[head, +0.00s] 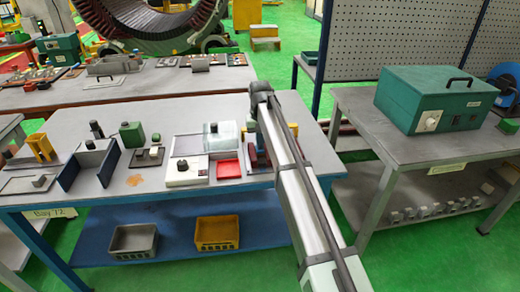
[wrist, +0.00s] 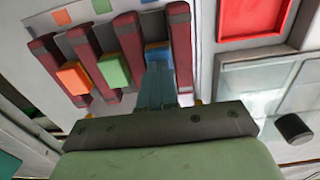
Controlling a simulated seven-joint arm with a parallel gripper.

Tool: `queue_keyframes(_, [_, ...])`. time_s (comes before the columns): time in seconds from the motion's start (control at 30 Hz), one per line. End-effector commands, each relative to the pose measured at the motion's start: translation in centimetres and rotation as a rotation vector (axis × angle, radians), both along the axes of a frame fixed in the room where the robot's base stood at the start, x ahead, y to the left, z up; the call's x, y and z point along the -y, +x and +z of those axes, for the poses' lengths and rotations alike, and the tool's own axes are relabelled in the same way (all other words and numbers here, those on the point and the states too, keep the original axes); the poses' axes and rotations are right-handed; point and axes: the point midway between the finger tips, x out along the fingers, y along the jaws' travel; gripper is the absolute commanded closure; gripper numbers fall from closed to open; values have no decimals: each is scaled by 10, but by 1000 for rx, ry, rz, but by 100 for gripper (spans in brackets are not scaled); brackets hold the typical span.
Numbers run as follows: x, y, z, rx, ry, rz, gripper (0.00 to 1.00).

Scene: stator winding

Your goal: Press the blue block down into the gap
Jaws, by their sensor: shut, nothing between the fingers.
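The blue block (wrist: 157,52) shows in the wrist view between the two rightmost dark red bars (wrist: 181,55), partly hidden behind my fingertips. My gripper (wrist: 157,72) is shut with nothing between its fingers. Its tips are right at the blue block, in line with the same gap; whether they touch it I cannot tell. An orange block (wrist: 73,78) and a green block (wrist: 114,70) sit in the gaps to the left. In the head view my arm hides most of this fixture, and the blue block cannot be made out.
A red tray (wrist: 250,18) lies beside the fixture, also seen in the head view (head: 229,168). A clear box with a dark knob (wrist: 292,128) stands near it. Coloured squares (wrist: 62,17) mark the panel behind the bars. Other fixtures fill the table's left side (head: 90,160).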

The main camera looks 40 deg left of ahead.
Motion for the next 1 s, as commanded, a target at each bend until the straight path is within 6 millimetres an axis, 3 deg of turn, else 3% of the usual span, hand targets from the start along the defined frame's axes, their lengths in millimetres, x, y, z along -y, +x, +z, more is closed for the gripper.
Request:
queue_keyframes(0.37, [1,-1,0,-4,-4,0,100])
queue_keyframes(1.0, [0,0,42,-1,-1,0,100])
